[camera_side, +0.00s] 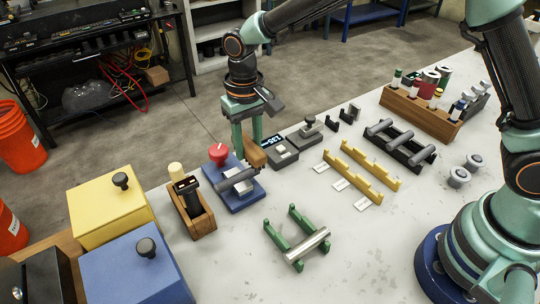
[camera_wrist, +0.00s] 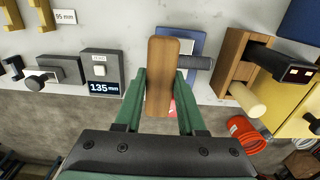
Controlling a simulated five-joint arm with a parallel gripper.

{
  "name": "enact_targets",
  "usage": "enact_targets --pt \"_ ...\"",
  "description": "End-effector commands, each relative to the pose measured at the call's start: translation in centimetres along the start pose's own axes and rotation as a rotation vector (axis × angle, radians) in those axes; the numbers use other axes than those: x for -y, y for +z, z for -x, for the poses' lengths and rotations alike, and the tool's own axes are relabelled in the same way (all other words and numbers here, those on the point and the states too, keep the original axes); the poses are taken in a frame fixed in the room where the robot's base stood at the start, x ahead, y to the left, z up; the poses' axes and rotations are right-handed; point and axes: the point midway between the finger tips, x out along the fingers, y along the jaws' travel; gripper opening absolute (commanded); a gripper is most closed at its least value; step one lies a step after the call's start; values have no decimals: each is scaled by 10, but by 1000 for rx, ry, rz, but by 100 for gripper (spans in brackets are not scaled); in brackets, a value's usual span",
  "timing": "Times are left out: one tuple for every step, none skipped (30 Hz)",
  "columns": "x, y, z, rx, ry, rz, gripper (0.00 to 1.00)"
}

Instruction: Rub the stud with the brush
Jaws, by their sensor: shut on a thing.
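A wooden-backed brush (camera_side: 255,155) is held between the green fingers of my gripper (camera_side: 248,138); it also shows in the wrist view (camera_wrist: 161,72), long side up the picture. Its bristles are hidden. The dark grey stud (camera_side: 229,183) lies level across a blue fixture (camera_side: 245,199) with a metal block and a red knob (camera_side: 218,154). In the wrist view the stud (camera_wrist: 197,62) sticks out to the right of the brush. The brush is at the stud's far right end in the side view; I cannot tell whether they touch.
A wooden holder (camera_side: 199,222) with a black tool stands left of the fixture. A display gauge (camera_side: 281,151) stands to its right. A green rack (camera_side: 280,236) with a metal rod is in front, with yellow racks (camera_side: 362,166) to the right.

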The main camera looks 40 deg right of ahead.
Motion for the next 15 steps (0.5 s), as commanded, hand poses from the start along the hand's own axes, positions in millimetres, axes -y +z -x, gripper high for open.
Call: enact_targets --pt "0 -1 5 -3 -1 0 0" --pt "1 -1 8 -4 -2 0 0" --pt "1 -1 12 -4 -2 0 0" --pt "0 -1 15 -3 -2 0 0" --pt "1 -1 18 -4 -2 0 0" --pt "0 -1 21 -4 -2 0 0" --pt "0 -1 24 -4 -2 0 0" --pt "0 -1 26 -3 -2 0 0" --pt "1 -1 30 -4 -2 0 0" --pt "1 -1 33 -4 -2 0 0" --pt "0 -1 35 -3 -2 0 0" --pt "0 -1 38 -2 -1 0 0" --pt "0 -1 40 -3 -1 0 0" --pt "0 -1 42 -3 -1 0 0" --pt "0 -1 43 -3 -1 0 0"
